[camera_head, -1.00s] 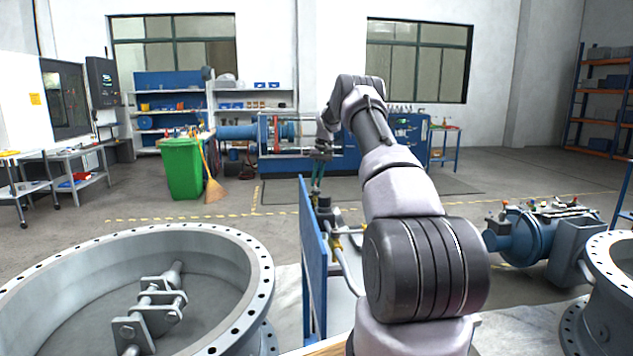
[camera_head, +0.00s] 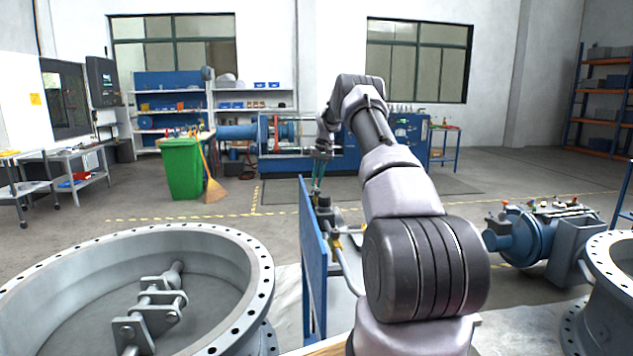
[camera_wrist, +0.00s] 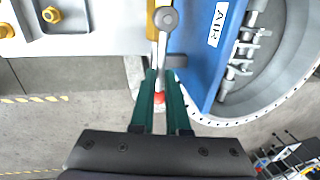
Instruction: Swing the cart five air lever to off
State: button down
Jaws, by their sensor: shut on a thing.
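In the wrist view a metal lever (camera_wrist: 161,58) hangs from a round grey pivot (camera_wrist: 166,18) and ends in a red tip (camera_wrist: 159,98). My gripper (camera_wrist: 161,75) has its two green fingers closed on either side of this lever, with the red tip between them. A white label reading AIR (camera_wrist: 218,25) is on the blue panel (camera_wrist: 200,70) beside the lever. In the head view my gripper (camera_head: 317,186) is beyond the upright blue panel (camera_head: 313,260), low over the cart's fittings. The lever itself is too small to make out there.
A large grey flanged ring (camera_head: 235,260) stands close at the left of the panel, and another (camera_head: 610,270) is at the right edge. A blue valve assembly (camera_head: 535,235) stands to the right. A green bin (camera_head: 183,170) is farther back. Open floor lies behind the cart.

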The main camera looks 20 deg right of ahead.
jog(key=shift+d+r, duration=0.1)
jog(key=shift+d, duration=0.05)
jog(key=s+d+m+t+h, duration=0.1)
jog(key=s+m, duration=0.7)
jog(key=m, duration=1)
jog(key=shift+s+d+t+h, duration=0.15)
jog(key=shift+d+t+h, duration=0.15)
jog(key=shift+d+h, duration=0.75)
jog(key=shift+d, duration=0.15)
jog(key=c, duration=0.9)
grip_release()
jog(key=shift+s, duration=0.1)
jog(key=v, duration=1)
jog(key=shift+r, duration=0.35)
